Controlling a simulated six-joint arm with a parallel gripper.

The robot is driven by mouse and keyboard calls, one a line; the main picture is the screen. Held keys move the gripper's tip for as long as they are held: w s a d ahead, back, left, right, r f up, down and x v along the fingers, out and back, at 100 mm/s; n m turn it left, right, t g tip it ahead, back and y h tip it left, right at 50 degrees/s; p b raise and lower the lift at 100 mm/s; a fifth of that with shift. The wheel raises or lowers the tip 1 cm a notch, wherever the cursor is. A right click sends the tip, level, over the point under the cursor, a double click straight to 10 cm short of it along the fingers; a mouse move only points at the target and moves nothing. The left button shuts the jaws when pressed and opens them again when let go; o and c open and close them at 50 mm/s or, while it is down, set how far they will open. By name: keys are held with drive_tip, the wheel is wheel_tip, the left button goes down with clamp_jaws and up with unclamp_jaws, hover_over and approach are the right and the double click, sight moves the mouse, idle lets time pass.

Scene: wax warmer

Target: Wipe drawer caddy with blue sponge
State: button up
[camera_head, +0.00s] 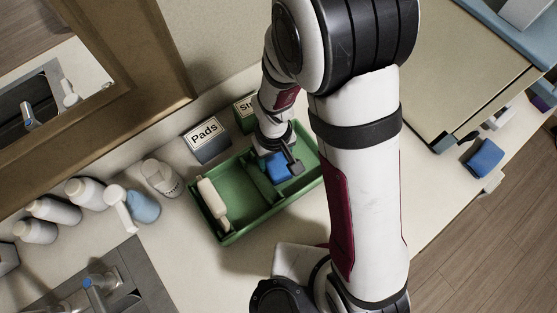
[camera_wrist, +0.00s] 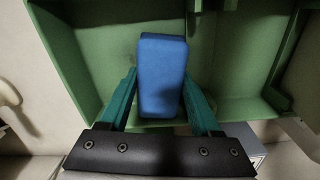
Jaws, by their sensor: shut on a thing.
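The green drawer caddy (camera_head: 236,233) sits on the counter in the head view, with a divider splitting it into compartments. My gripper (camera_head: 279,167) is over the compartment on the right side of the divider. It is shut on the blue sponge (camera_head: 276,164). In the wrist view the teal fingers of my gripper (camera_wrist: 160,100) hold the blue sponge (camera_wrist: 162,75) on its two sides, over the floor of the green caddy (camera_wrist: 105,75). I cannot tell whether the sponge touches the floor.
A cream bottle (camera_head: 212,200) lies in the caddy's left compartment. A box marked Pads (camera_head: 207,140) stands behind the caddy. Several bottles (camera_head: 85,193) line the counter at left. Another blue block (camera_head: 485,158) lies at far right. A sink (camera_head: 100,285) is at lower left.

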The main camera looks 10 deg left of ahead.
drive_tip(key=shift+d, duration=0.1)
drive_tip(key=shift+w+d, duration=0.7)
drive_tip(key=shift+w, duration=0.3)
drive_tip(key=shift+w+d, duration=0.65)
drive_tip(key=shift+w, duration=0.3)
drive_tip(key=shift+w+d, duration=0.75)
drive_tip(key=shift+w, duration=0.2)
drive_tip(key=shift+w+d, duration=0.75)
drive_tip(key=shift+w, duration=0.15)
drive_tip(key=shift+s+d, duration=2.15)
drive_tip(key=shift+s, duration=0.05)
drive_tip(key=shift+s+a, duration=1.65)
drive_tip(key=shift+s, duration=0.05)
